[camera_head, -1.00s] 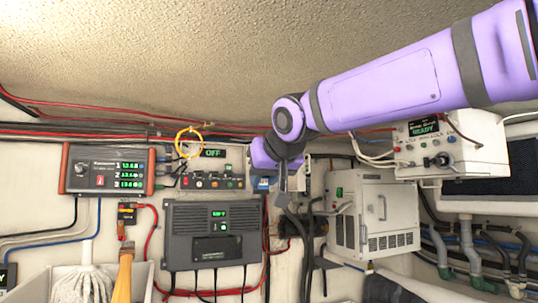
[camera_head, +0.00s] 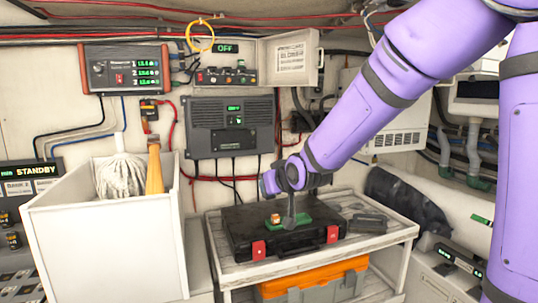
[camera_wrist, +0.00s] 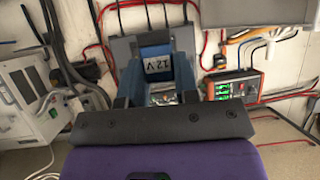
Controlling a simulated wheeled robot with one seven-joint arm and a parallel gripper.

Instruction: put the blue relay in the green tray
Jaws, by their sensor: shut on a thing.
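A blue relay (camera_wrist: 158,68) marked 12 V is between the fingers of my gripper in the wrist view. My gripper (camera_head: 290,222) is shut on it. In the head view the relay is hidden behind the gripper. The green tray (camera_head: 305,217) is small and lies on a black case with red latches (camera_head: 258,249). My gripper is over the tray in the head view and covers part of it. I cannot tell whether the relay touches the tray. A small orange-topped item (camera_head: 275,218) is at the tray's left end.
The case lies on a white slatted stand (camera_head: 240,271), with a dark grey item (camera_head: 368,223) to its right. An orange box (camera_head: 315,282) is below. A white bin (camera_head: 105,240) with a mop stands left. A panel with an open cover (camera_head: 290,58) is on the wall.

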